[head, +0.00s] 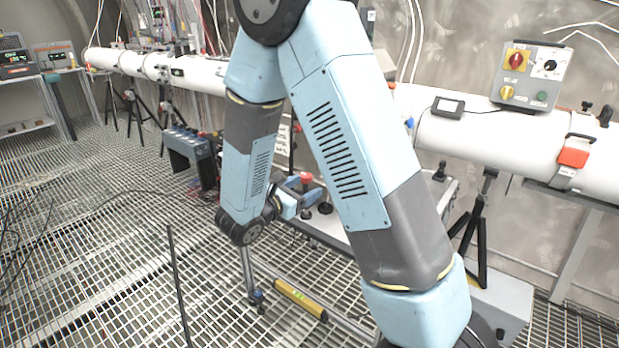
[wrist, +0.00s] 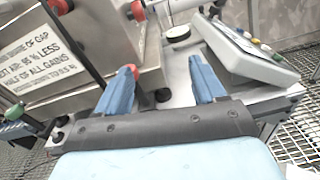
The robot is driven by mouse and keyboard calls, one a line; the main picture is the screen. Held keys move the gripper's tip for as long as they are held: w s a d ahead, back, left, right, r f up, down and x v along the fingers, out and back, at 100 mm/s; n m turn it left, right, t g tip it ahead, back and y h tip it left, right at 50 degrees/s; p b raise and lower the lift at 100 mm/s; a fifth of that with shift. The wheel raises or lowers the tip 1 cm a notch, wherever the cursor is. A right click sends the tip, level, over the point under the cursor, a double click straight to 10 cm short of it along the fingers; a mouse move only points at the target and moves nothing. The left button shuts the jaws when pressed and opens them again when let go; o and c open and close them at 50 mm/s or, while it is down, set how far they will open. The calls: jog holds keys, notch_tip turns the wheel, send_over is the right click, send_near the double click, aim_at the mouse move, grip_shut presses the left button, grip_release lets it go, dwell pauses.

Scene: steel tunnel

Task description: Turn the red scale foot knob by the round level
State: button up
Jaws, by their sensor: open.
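My gripper (wrist: 163,66) is open in the wrist view, its two blue fingers apart with nothing held between them. More red shows behind the left fingertip, mostly hidden. A round dark-and-pale disc (wrist: 177,34) lies beyond the fingers and may be the round level. In the head view my gripper (head: 293,200) is small and partly hidden by my arm, near a red knob (head: 306,177).
A grey keypad unit (wrist: 240,50) stands close on the right of my fingers. The metal box carries a printed sign (wrist: 38,62) and more red knobs (wrist: 137,10) on top. A yellow level bar (head: 300,298) lies low in front. A white pipe (head: 480,130) runs behind.

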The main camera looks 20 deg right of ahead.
aim_at(302, 181)
jog(key=w+a+f+n+t+y, duration=0.2)
jog(key=w+a+f+n+t, duration=0.1)
jog(key=a+f+n, duration=0.15)
jog(key=shift+m, duration=0.25)
jog(key=x, duration=1.2)
jog(key=shift+w+d+r, duration=0.25)
jog(key=shift+w+r, duration=0.1)
jog(key=shift+r, duration=0.05)
jog(key=shift+c, duration=0.3)
jog(key=c, duration=0.9)
jog(key=shift+d+t, duration=0.2)
jog(key=shift+t, duration=0.1)
jog(key=shift+a+h, duration=0.15)
jog(key=shift+h, duration=0.15)
